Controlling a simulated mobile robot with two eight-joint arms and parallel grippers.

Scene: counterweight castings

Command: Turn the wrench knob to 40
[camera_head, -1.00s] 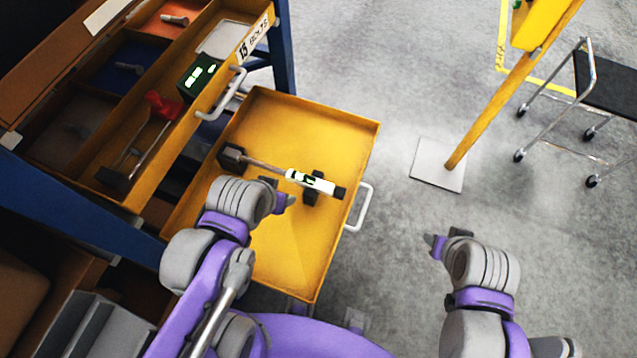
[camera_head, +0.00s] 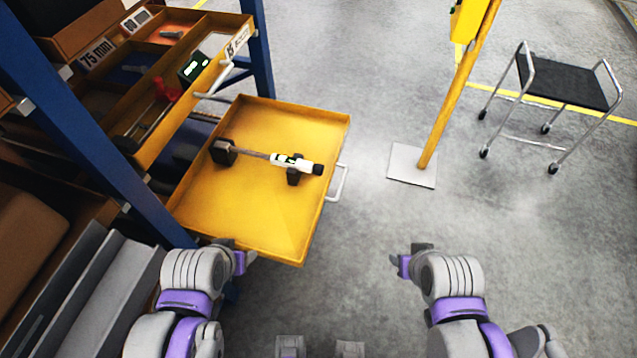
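The wrench (camera_head: 258,155) lies across two dark supports in the open yellow drawer (camera_head: 225,195). Its handle end carries a white scale sleeve (camera_head: 290,162) and a black knob (camera_head: 318,170) at the right end, close to the drawer's right wall. The scale reading is too small to read. My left gripper (camera_head: 243,258) is below the drawer's near edge, apart from the wrench. My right gripper (camera_head: 402,262) is over the floor to the right of the drawer, holding nothing that I can see. Finger openings of both are too small to judge.
An upper drawer (camera_head: 160,140) holds a small display box (camera_head: 194,68) and a red-headed tool (camera_head: 165,90). A blue post (camera_head: 85,120) stands at left. A yellow pole (camera_head: 455,90) on a white base plate and a black-topped cart (camera_head: 562,80) stand right. Floor between is clear.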

